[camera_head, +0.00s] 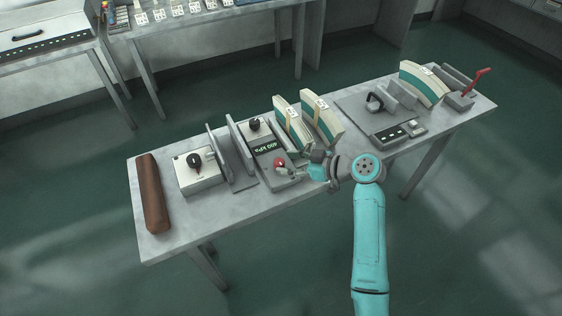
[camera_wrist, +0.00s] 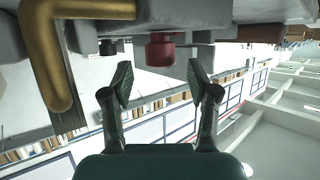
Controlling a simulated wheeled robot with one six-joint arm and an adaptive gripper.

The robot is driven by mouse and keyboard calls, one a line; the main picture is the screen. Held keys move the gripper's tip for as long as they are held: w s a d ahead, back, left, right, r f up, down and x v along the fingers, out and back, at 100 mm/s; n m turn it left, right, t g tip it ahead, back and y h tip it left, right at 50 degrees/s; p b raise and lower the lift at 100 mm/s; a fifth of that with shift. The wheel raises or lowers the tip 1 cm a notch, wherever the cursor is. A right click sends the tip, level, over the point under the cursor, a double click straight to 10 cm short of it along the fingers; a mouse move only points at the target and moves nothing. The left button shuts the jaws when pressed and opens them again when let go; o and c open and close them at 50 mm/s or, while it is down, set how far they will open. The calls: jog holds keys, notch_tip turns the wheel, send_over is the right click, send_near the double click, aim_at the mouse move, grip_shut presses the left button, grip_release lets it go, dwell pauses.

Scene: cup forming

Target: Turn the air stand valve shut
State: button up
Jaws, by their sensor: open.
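The air stand (camera_head: 268,150) is a grey unit on the table with a display reading 400 kPa and a dark knob on its far part. Its valve looks to be the red knob (camera_head: 278,162) at its near end. The red knob also shows in the wrist view (camera_wrist: 160,50), at top centre. My gripper (camera_head: 290,171) is beside the red knob in the head view. In the wrist view my gripper (camera_wrist: 160,76) has its fingers spread, one on each side of the knob's line. The knob sits just beyond the fingertips; I cannot tell whether they touch it.
A brass-coloured bent pipe (camera_wrist: 50,60) is at the left of the wrist view. Cream and green curved blocks (camera_head: 322,117) stand behind my gripper. A box with a black knob (camera_head: 197,170) and a brown roll (camera_head: 152,193) lie left. A red lever (camera_head: 478,80) stands far right.

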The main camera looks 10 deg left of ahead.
jog(key=v, duration=0.8)
jog(key=shift+d, duration=0.2)
